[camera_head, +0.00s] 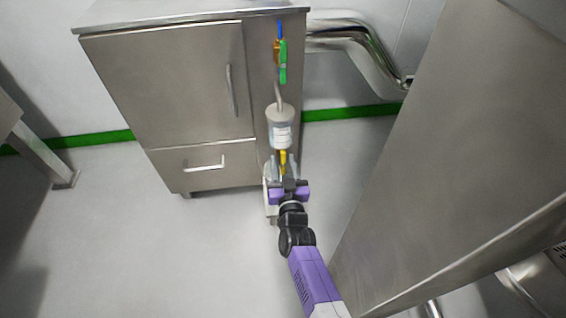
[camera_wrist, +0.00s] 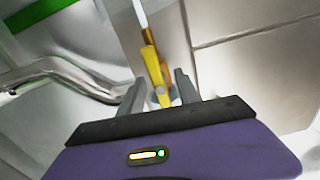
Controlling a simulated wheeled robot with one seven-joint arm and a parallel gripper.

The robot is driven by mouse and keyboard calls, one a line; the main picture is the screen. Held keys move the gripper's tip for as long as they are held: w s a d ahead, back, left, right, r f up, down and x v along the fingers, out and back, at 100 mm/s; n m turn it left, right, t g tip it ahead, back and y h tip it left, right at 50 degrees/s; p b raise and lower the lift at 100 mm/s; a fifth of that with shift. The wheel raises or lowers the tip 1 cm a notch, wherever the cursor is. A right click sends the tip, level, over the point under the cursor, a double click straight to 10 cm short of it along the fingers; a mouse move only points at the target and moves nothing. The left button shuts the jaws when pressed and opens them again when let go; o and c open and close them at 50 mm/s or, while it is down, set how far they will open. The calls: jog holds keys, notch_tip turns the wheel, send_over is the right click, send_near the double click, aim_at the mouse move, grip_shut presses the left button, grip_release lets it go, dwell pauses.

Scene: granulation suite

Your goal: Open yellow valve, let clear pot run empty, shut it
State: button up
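The clear pot (camera_head: 280,130) hangs upright on the right front of the steel cabinet, under a thin metal pipe. It looks pale, with a label; its liquid level cannot be made out. The yellow valve (camera_head: 283,160) is just below the pot, and its yellow handle shows in the wrist view (camera_wrist: 153,66). My gripper (camera_head: 286,180) is at the valve. In the wrist view my gripper's two fingers (camera_wrist: 158,93) are apart, one on each side of the valve's lower end. I cannot tell whether they touch it.
A steel cabinet (camera_head: 180,90) with a door and drawer stands behind. A green handle (camera_head: 283,62) sits above the pot. A bent steel pipe (camera_head: 350,40) runs to the right. A large steel panel (camera_head: 450,150) closes off the right side. The floor (camera_head: 150,240) at left is clear.

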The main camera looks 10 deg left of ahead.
jog(key=shift+s+r, duration=0.1)
jog(key=shift+s+d+p, duration=0.1)
jog(key=shift+s+p, duration=0.2)
jog(key=shift+p, duration=0.1)
jog(key=p+v, duration=0.3)
jog(key=v, duration=0.4)
